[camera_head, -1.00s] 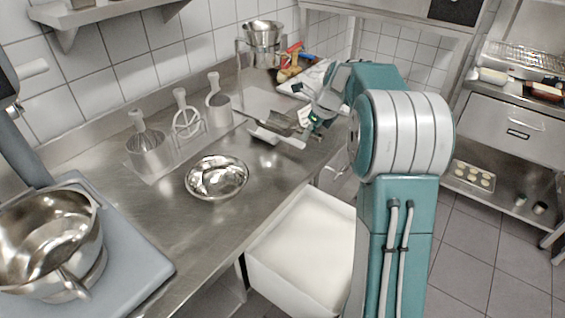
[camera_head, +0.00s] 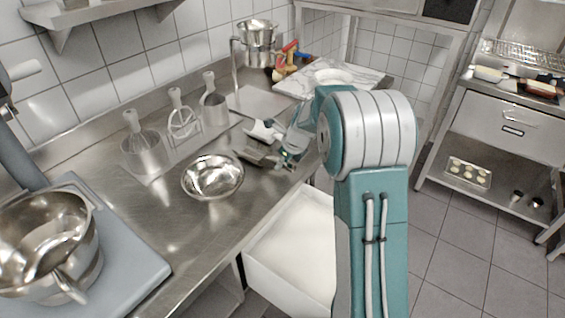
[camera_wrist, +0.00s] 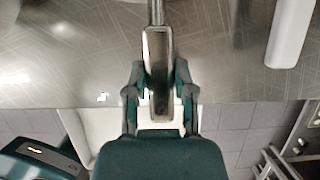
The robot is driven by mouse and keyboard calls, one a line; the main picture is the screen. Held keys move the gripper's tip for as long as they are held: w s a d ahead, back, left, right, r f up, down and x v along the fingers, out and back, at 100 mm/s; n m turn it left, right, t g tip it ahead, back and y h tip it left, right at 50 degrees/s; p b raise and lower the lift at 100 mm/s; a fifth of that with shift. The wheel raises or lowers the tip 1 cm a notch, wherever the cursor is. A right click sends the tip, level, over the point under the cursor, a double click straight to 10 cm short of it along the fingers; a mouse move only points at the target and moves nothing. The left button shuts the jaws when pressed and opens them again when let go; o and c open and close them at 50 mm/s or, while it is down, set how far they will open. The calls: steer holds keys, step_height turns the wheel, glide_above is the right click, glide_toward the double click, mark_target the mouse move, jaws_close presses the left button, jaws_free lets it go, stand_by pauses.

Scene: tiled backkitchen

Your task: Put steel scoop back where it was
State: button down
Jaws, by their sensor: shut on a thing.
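The steel scoop (camera_head: 256,153) is low over the steel counter, left of my gripper (camera_head: 287,157) in the head view. In the wrist view its metal handle (camera_wrist: 158,70) runs between the two fingers of my gripper (camera_wrist: 158,100), which are shut on it. The scoop's far end runs out of the top of the wrist view. I cannot tell whether the scoop touches the counter. The fingertips are partly hidden by my arm in the head view.
A white long object (camera_head: 262,131) lies just behind the scoop. A shiny bowl (camera_head: 212,178) stands to the left. A marble board (camera_head: 345,78) lies behind; a white bin (camera_head: 290,245) is below the counter edge.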

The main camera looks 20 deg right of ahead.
steer(key=shift+c, duration=2.3)
jaws_free()
steer(key=v, duration=1.2)
steer(key=s+a+r+n, duration=0.5)
steer(key=s+n, duration=0.3)
steer(key=s+a+n+t+h, duration=0.1)
steer(key=s+a+n, duration=0.2)
steer(key=s+n, duration=0.7)
steer(key=s+a+n+h, duration=0.1)
steer(key=s+a+n, duration=0.2)
steer(key=s+n, duration=0.8)
steer(key=shift+s+a+t+h, duration=0.3)
steer(key=shift+s+a+t, duration=0.1)
steer(key=shift+s, duration=0.25)
